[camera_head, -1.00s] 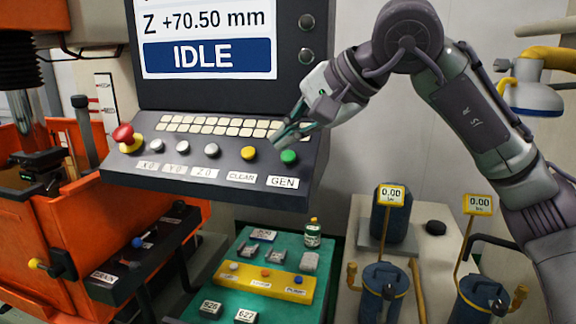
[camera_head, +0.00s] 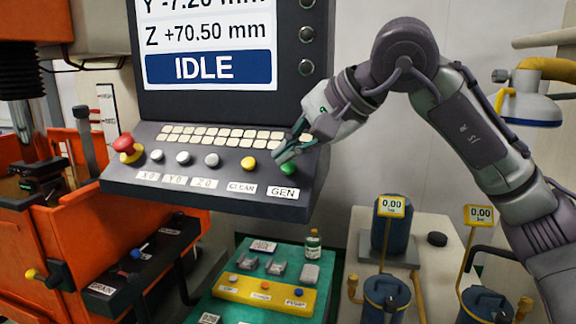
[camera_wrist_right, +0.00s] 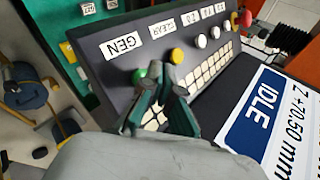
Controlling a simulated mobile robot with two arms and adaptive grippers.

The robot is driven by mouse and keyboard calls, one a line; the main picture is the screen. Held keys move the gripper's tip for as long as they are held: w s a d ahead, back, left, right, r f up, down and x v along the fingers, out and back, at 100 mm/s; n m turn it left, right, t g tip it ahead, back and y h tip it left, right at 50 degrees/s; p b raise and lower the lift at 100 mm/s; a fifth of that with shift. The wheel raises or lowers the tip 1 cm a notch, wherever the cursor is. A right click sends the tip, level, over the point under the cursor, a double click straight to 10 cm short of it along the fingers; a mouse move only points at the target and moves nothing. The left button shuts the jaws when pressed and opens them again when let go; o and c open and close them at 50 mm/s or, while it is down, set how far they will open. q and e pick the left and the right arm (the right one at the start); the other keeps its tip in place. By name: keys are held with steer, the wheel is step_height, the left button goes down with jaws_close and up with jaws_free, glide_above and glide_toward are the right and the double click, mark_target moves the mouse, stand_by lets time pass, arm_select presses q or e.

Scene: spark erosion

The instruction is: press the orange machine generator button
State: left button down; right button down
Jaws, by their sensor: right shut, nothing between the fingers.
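The green button (camera_head: 289,169) sits above the GEN label (camera_head: 283,193) at the right end of the control panel (camera_head: 215,203). It also shows in the right wrist view (camera_wrist_right: 139,76). My right gripper (camera_head: 278,157) is shut and empty, with its fingertips right at the green button and partly covering it. In the right wrist view my right gripper (camera_wrist_right: 162,74) has its tips just beside the green button. I cannot tell whether they touch it. The screen (camera_head: 208,45) reads IDLE. My left gripper is in neither view.
A yellow button (camera_head: 248,163) above CLEAR is close left of the green one, then several grey buttons and a red emergency knob (camera_head: 123,144). Keys line the panel above. Below is a green-topped table (camera_head: 240,313) with a yellow box (camera_head: 262,294). Blue canisters with gauges stand right.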

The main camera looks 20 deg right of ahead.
steer(key=shift+f, duration=0.15)
stand_by(0.5)
steer(key=shift+w+d+f, duration=0.1)
steer(key=shift+w+f, duration=0.1)
steer(key=shift+f, duration=0.05)
steer(key=shift+w+d+f+b, duration=0.15)
steer(key=shift+w+f+b, duration=0.05)
steer(key=shift+f+b, duration=0.2)
stand_by(0.7)
steer(key=shift+r, duration=0.1)
steer(key=shift+s+a+r+p, duration=0.3)
steer(key=shift+s+r+p, duration=0.15)
steer(key=shift+r, duration=0.2)
steer(key=shift+w, duration=0.1)
steer(key=shift+a+r+p, duration=0.1)
steer(key=shift+r+p, duration=0.2)
steer(key=shift+r, duration=0.15)
steer(key=s+r+p, duration=0.1)
steer(key=s+a+r+p, duration=0.1)
steer(key=r, duration=0.1)
steer(key=shift+s+a+r, duration=0.15)
